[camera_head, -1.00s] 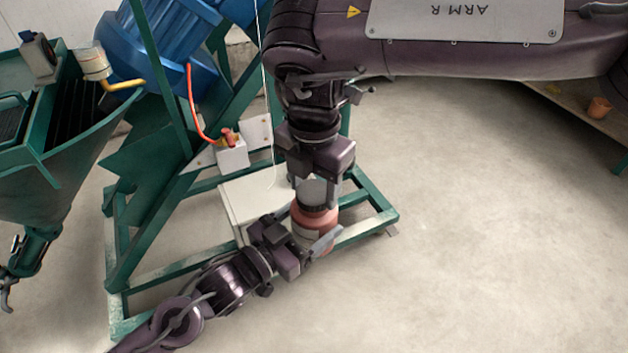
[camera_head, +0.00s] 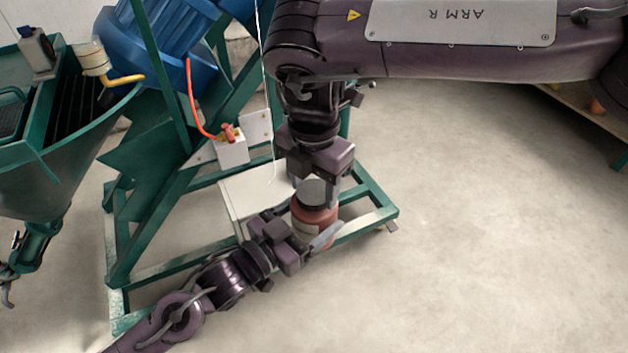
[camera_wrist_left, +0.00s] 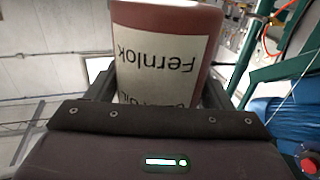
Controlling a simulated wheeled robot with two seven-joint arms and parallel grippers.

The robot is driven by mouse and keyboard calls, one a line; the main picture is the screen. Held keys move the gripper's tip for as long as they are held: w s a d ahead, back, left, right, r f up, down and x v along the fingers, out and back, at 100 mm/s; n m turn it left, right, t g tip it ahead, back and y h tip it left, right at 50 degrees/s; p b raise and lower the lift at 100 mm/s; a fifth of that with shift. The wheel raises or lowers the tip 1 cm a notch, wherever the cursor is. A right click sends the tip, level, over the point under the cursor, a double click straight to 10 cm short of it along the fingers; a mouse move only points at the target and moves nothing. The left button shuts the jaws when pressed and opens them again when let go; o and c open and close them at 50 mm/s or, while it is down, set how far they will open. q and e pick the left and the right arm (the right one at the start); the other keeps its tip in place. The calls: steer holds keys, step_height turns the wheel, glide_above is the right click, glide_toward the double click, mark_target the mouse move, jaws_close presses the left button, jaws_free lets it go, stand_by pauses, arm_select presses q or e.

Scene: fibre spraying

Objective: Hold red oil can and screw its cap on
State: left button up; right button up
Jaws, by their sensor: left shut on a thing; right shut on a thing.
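The red oil can (camera_head: 316,218) is upright at the middle of the head view, in front of the green frame. My left gripper (camera_head: 315,241) reaches in from the lower left and is shut on the can's body. In the left wrist view the can (camera_wrist_left: 205,58) stands between the fingers, with a white label facing the camera. My right gripper (camera_head: 314,185) points down from above and is shut on the cap. Whether the cap's thread is engaged cannot be seen.
A green metal frame (camera_head: 375,205) with a blue motor (camera_head: 165,50) stands behind the can. Open floor lies to the right.

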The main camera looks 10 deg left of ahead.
steer(key=m, duration=0.3)
steer(key=shift+m, duration=0.3)
steer(key=m, duration=0.4)
steer(key=shift+m, duration=0.3)
steer(key=m, duration=0.6)
steer(key=shift+m, duration=0.3)
steer(key=m, duration=1.4)
steer(key=shift+w, duration=0.1)
steer(key=o, duration=0.9)
steer(key=shift+o, duration=0.2)
